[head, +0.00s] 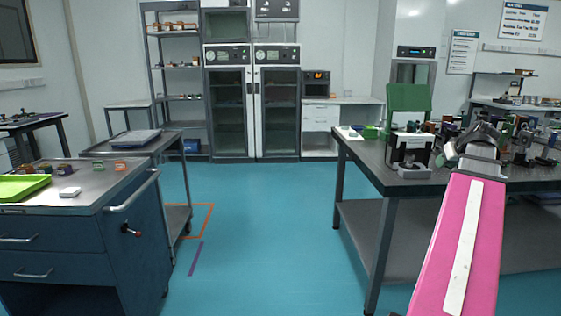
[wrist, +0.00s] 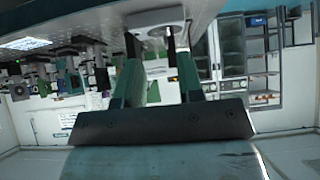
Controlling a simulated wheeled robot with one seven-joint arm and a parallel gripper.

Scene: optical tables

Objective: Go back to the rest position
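My arm with its pink link reaches over the right-hand table (head: 372,152) in the head view. My gripper (head: 466,146) is at its far end, above the tabletop, its fingers hard to make out there. In the wrist view, which is upside down, the two dark fingers of my gripper (wrist: 149,36) stand apart. I see nothing held between them. A white device with a green top (head: 408,97) stands on the table to the left of my gripper. Its pale base appears beyond the fingertips in the wrist view (wrist: 155,18).
Several small optical parts (head: 525,140) crowd the right table around and behind my gripper. A blue drawer cabinet (head: 70,240) with a green tray (head: 22,187) stands at left. The blue floor (head: 265,215) between is clear. Tall glass-door cabinets (head: 252,105) stand at the back.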

